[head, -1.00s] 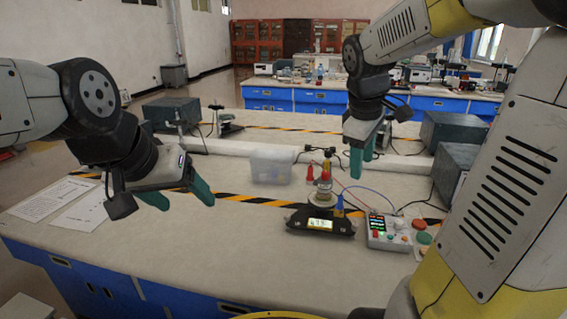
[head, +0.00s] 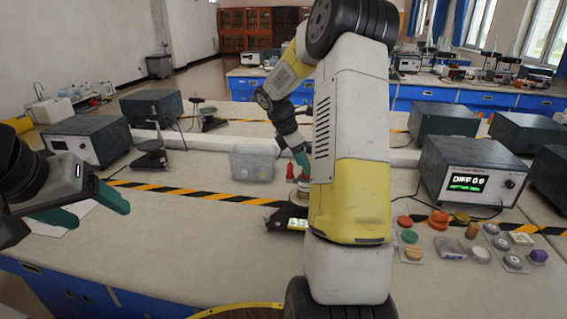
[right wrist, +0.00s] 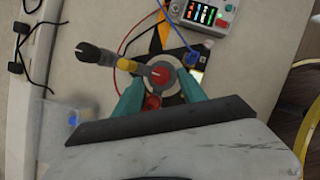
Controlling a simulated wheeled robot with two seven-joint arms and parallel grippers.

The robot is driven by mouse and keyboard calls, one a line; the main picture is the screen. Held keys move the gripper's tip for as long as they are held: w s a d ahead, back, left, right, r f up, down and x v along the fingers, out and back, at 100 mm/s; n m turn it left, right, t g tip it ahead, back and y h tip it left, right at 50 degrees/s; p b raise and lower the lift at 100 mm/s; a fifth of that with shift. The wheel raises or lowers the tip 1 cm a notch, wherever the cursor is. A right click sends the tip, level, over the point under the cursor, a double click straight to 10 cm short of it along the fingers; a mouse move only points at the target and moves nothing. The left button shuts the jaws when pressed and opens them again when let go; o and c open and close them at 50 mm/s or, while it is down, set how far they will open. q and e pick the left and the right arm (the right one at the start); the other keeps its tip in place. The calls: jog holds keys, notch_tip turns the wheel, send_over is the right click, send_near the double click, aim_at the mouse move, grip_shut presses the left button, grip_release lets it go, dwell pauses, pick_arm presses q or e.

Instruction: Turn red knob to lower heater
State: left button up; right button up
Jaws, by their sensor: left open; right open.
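In the right wrist view, a small red knob (right wrist: 160,75) shows at the middle of a pale round base. A yellow and black fitting (right wrist: 110,60) lies beside it at the left. My right gripper (right wrist: 161,92) is open, with one teal finger on each side of the base's near part; I cannot tell whether they touch anything. In the head view, my right gripper (head: 301,160) points down beside red pieces, partly hidden by my right arm. My left gripper (head: 84,208) is open and empty over the left of the bench.
A control box (right wrist: 204,12) with a lit panel stands beyond the base. A clear bin (head: 252,164) is left of my right gripper. Several small coloured pieces (head: 440,222) lie right of my arm. A grey instrument (head: 470,172) reads DIFF 0.0.

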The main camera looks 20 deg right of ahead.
jog(key=shift+x, duration=0.95)
grip_shut()
